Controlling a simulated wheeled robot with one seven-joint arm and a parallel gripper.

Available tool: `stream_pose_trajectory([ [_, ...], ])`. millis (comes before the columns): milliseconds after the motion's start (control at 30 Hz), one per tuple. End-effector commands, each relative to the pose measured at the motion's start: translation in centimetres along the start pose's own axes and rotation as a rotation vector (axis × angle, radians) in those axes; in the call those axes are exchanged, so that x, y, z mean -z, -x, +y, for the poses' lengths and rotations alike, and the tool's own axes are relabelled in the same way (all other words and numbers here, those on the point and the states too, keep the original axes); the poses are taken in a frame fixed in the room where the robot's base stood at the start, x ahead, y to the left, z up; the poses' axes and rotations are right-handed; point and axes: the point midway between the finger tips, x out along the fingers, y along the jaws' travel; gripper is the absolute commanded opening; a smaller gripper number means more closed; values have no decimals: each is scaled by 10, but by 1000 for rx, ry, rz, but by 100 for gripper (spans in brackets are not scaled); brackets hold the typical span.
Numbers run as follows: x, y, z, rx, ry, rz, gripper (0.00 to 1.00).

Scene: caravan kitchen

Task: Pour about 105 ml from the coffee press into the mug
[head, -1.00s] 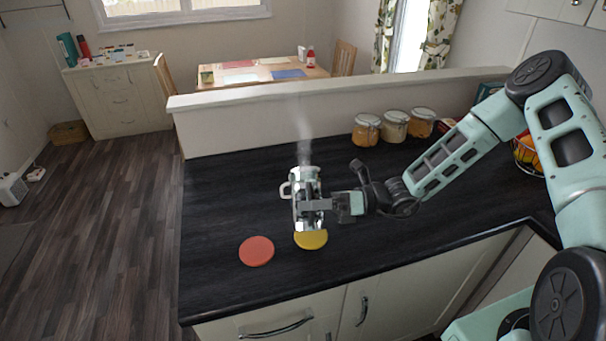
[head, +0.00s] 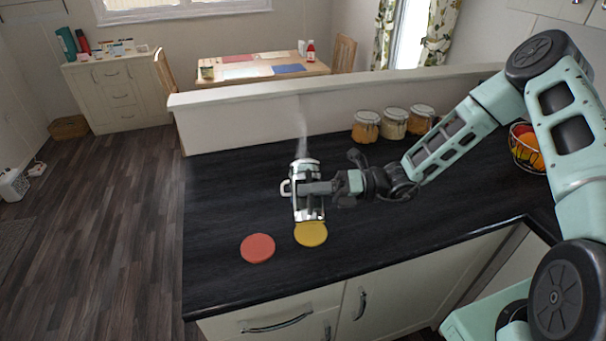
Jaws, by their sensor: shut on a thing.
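My gripper (head: 318,188) is shut on the coffee press (head: 309,208), a silver and glass vessel, from its right side. The press looks close to upright, and its lower end overlaps the far edge of the yellow round mat (head: 311,236). I cannot tell its exact height above the counter. A pale handle-like loop (head: 285,188) shows at its left; I cannot tell whether it belongs to the press or to a mug behind it. No mug shows clearly. Steam rises above the press. The liquid level is not readable.
A red round mat (head: 258,248) lies bare left of the yellow one on the dark counter (head: 225,200). Several jars (head: 394,124) stand at the back by the low wall (head: 240,122). A wire fruit basket (head: 526,150) is at the right. The counter's left part is clear.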

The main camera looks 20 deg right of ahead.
Motion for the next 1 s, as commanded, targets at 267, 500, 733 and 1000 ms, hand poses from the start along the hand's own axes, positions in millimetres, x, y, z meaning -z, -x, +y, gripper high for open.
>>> stream_pose_trajectory([
  [267,-8,0,5,-3,-46,-1,0],
  [500,-14,0,8,-4,-91,-1,0],
  [733,-18,0,10,-4,-128,-1,0],
  [1000,-20,0,10,-4,-139,0,0],
])
